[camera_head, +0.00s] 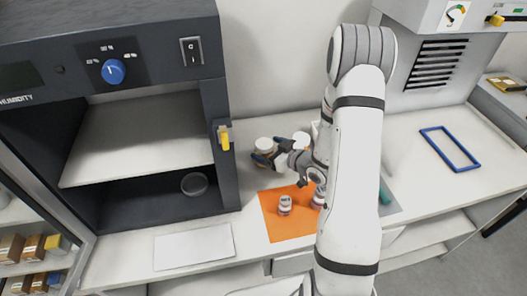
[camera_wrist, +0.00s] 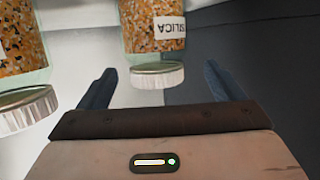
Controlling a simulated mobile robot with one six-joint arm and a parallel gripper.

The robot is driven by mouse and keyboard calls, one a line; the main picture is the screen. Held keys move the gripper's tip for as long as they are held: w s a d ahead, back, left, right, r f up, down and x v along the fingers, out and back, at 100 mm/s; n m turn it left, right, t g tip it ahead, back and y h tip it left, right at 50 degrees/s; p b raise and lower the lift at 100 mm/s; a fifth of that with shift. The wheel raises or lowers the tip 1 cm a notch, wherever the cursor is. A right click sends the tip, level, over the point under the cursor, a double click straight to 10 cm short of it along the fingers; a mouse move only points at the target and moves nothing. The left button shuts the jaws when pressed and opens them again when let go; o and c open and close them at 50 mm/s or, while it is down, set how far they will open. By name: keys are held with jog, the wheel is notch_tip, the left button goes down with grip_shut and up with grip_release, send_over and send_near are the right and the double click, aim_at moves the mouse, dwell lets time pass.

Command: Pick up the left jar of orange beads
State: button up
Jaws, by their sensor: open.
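The left jar of orange beads (camera_head: 264,143) stands at the back of the bench, its pale lid showing in the head view. In the wrist view the jar (camera_wrist: 152,35) appears upside down, with mixed orange beads, a SILICA label and a whitish lid. My gripper (camera_head: 269,153) is open, with its dark fingers at either side of this jar. In the wrist view the jar is between the gripper fingers (camera_wrist: 158,73), with gaps on both sides. The right jar (camera_head: 300,138) stands beside it, partly hidden by my arm; it also shows at the wrist view's left (camera_wrist: 20,45).
An orange mat (camera_head: 275,228) in front carries small jars (camera_head: 285,205), one partly behind my arm. A dark cabinet with a yellow handle (camera_head: 224,138) stands close at left. A white sheet (camera_head: 193,247) lies at front left, and a blue frame (camera_head: 450,148) lies at right.

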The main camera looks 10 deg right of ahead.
jog(key=p+x, duration=0.1)
jog(key=x, duration=0.1)
jog(key=f+p+x, duration=0.1)
jog(key=x, duration=0.2)
jog(key=shift+d, duration=0.25)
jog(key=shift+c, duration=0.6)
jog(key=shift+r, duration=0.1)
jog(key=c, duration=1.2)
